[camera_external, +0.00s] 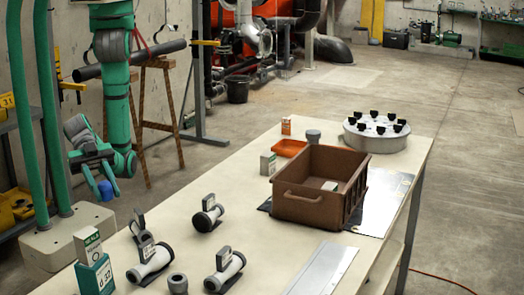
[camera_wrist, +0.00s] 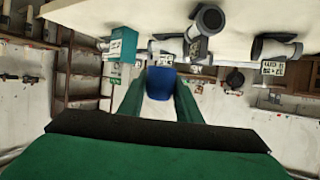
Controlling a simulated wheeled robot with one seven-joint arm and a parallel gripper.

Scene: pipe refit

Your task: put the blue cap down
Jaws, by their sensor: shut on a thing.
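The blue cap (camera_external: 105,190) is held between the fingertips of my gripper (camera_external: 100,188) in the external view. My gripper is shut on it in the air, to the left of the table (camera_external: 358,152) and off its edge. In the wrist view the blue cap (camera_wrist: 160,84) sits between the ends of the two green fingers (camera_wrist: 160,98). Its far side is hidden there.
Several grey pipe fittings with tags (camera_external: 208,213) stand on the near table. Boxes (camera_external: 94,265) stand at its near left corner. A brown crate (camera_external: 320,187), an orange tray (camera_external: 290,147) and a round white stand (camera_external: 375,135) are farther back. Bare tabletop lies between fittings and crate.

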